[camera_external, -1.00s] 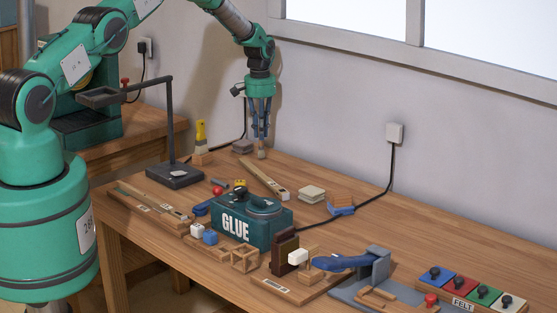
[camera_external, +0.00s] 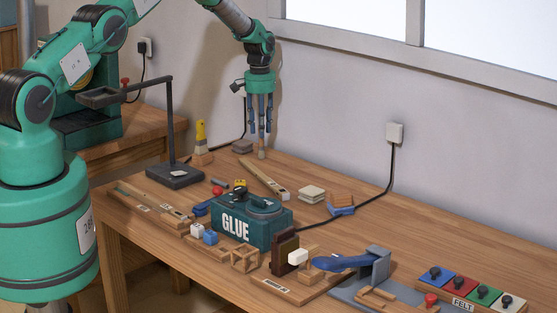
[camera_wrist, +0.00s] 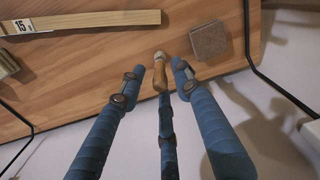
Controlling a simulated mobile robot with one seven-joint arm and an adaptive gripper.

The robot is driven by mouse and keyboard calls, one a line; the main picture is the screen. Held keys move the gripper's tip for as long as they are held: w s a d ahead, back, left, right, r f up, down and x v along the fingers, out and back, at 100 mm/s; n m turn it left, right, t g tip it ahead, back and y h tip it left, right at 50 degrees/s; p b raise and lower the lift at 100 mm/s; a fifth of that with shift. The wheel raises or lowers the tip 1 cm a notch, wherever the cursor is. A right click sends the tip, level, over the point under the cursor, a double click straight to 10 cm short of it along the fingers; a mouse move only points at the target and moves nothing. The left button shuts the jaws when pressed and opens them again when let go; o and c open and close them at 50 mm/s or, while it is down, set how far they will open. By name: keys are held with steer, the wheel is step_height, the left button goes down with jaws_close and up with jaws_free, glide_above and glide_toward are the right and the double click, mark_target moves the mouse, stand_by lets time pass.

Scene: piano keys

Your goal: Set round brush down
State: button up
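The round brush (camera_external: 262,149) has a tan handle and a paler lower end. It stands about upright at the back of the workbench (camera_external: 300,173), its lower end at the wood. In the wrist view the brush (camera_wrist: 160,76) lies between my fingertips, with gaps visible at the left and right fingers. My gripper (camera_external: 260,131) points down over the brush, its blue fingers spread and open. The gripper also fills the lower wrist view (camera_wrist: 159,78). The middle finger partly hides the handle, so any contact there is unclear.
A grey-brown block (camera_external: 242,146) sits just left of the brush, also in the wrist view (camera_wrist: 208,40). A wooden strip (camera_external: 264,180) lies in front. A yellow-handled tool (camera_external: 201,135) stands farther left. The wall is close behind. Bare wood lies right of the brush.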

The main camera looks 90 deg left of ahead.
step_height(320, 180, up, 11)
steer(key=shift+f, duration=0.2)
stand_by(0.3)
steer(key=shift+s, duration=0.1)
stand_by(0.4)
steer(key=shift+d, duration=0.1)
stand_by(0.3)
